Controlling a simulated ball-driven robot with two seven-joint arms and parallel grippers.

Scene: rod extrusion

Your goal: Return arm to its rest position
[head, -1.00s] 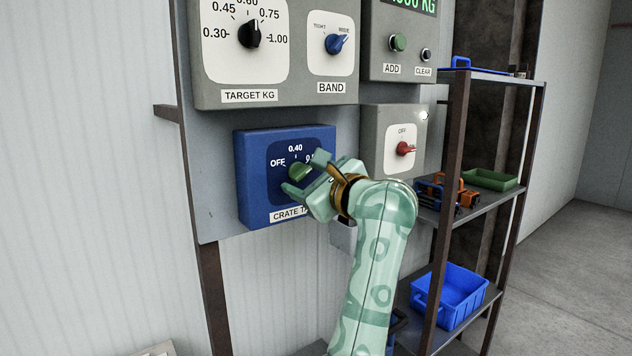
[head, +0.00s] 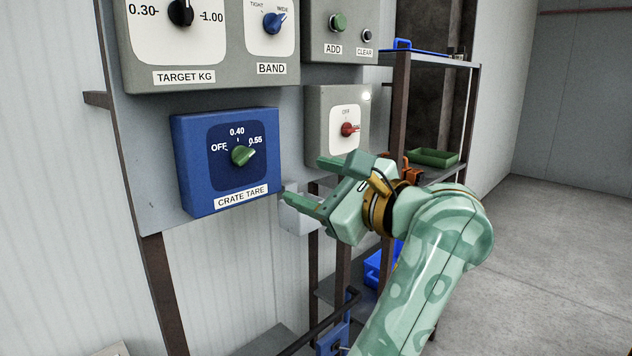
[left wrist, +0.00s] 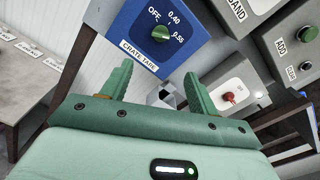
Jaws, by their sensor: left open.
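My left gripper (head: 300,182) is open and empty, to the right of the blue crate tare box and clear of its knob. In the left wrist view its two fingers (left wrist: 155,85) stand apart with nothing between them. The blue crate tare box (head: 190,150) carries a green knob (head: 243,155) that points toward the 0.55 mark. The same green knob (left wrist: 161,34) shows beyond the fingers in the left wrist view. My right gripper is not in view.
A grey box with a red knob (head: 349,129) is behind my gripper. Above are the target kg and band panel (head: 215,55) and the add and clear buttons. A shelf rack (head: 398,110) with a green tray (head: 432,157) stands behind my arm. Open floor lies right.

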